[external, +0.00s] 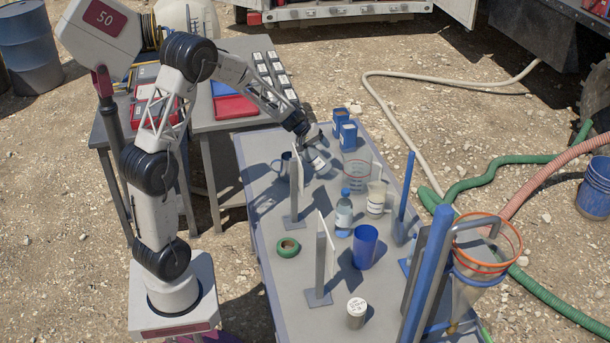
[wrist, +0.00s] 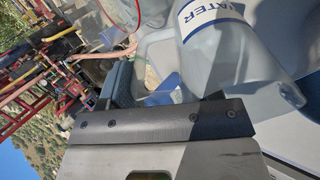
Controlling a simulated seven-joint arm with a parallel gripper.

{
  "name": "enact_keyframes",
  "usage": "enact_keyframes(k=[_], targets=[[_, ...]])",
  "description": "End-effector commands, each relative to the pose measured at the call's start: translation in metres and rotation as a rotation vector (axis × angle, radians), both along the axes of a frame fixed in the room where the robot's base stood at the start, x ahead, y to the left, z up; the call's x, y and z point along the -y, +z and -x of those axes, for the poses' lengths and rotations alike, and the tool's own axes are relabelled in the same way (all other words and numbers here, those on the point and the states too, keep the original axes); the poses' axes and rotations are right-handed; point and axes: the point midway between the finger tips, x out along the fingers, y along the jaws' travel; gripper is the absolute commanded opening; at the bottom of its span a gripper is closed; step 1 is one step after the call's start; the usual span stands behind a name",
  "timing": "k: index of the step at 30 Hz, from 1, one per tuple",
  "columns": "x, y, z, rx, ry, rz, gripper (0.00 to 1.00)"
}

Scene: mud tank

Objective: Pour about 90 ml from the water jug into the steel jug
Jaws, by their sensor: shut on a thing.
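My gripper (external: 306,136) is shut on the water jug (external: 319,161), a pale clear vessel that hangs tilted just above the far part of the table. In the wrist view the water jug (wrist: 235,50) fills the upper right, with a blue "WATER" label, and leans over. The gripper's dark jaw (wrist: 165,121) crosses the lower middle; the fingertips' grip is partly hidden. A dark grey mug-like vessel with a handle, which looks like the steel jug (external: 283,168), stands upright on the table just left of the water jug. Its inside and any stream cannot be made out.
A clear beaker with an orange rim (external: 357,175), a labelled beige jug (external: 376,199), a bottle (external: 344,212) and a blue cup (external: 365,247) stand to the right and nearer. White upright panels (external: 294,190) stand close by.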

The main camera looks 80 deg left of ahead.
Motion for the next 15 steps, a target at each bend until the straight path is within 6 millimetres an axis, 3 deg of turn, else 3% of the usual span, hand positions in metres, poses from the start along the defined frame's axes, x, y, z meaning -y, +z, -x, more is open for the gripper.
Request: enact_keyframes(k=[15], targets=[[0.0036,-0.0095,-0.0086,-0.093,-0.003,-0.035,0.17]])
